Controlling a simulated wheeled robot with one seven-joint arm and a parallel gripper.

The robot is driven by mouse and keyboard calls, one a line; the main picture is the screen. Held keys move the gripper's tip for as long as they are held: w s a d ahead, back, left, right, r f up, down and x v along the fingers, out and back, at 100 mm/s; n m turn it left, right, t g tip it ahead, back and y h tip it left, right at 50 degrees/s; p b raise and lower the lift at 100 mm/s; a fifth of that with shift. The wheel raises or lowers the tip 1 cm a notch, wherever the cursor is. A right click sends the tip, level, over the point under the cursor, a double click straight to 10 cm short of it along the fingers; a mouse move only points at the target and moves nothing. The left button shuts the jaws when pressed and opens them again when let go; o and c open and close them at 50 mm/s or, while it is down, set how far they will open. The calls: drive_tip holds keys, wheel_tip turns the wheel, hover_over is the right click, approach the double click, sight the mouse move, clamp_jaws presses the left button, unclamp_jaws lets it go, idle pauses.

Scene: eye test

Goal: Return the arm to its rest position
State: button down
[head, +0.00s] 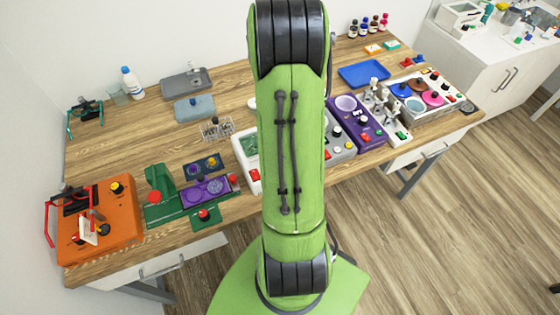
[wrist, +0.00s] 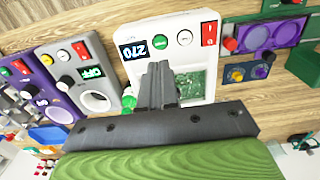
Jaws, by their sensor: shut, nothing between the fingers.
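My gripper (wrist: 158,84) shows in the wrist view with its two dark fingers shut together and nothing between them. It is in front of a white device (wrist: 196,24) with a display reading 270, a green button and a red switch. The fingers cover part of that device's lower side. In the head view my green arm rises through the middle of the picture and hides part of the bench; my gripper is not visible there.
The wooden bench (head: 130,155) is crowded. An orange device (head: 122,228) stands at its left end. A purple device (head: 362,128) and a blue tray (head: 364,73) are right of my arm. A white cabinet (head: 480,68) stands at the far right. Open floor (head: 440,220) lies in front.

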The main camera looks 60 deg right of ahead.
drive_tip(key=shift+f, duration=0.15)
drive_tip(key=w+a+r+n+t+b, duration=0.15)
drive_tip(key=w+a+r, duration=0.25)
drive_tip(key=a+r, duration=0.4)
drive_tip(key=s+a+r+n+t+b, duration=0.1)
drive_tip(key=s+a+r, duration=0.3)
drive_tip(key=a, duration=0.5)
drive_tip(key=s+a+r+n+t+b, duration=0.1)
drive_tip(key=s+a+r+n+t, duration=0.2)
drive_tip(key=a, duration=0.6)
drive_tip(key=shift+s+a+r+n+b, duration=0.35)
drive_tip(key=shift+s+r, duration=0.25)
drive_tip(key=shift+s, duration=0.5)
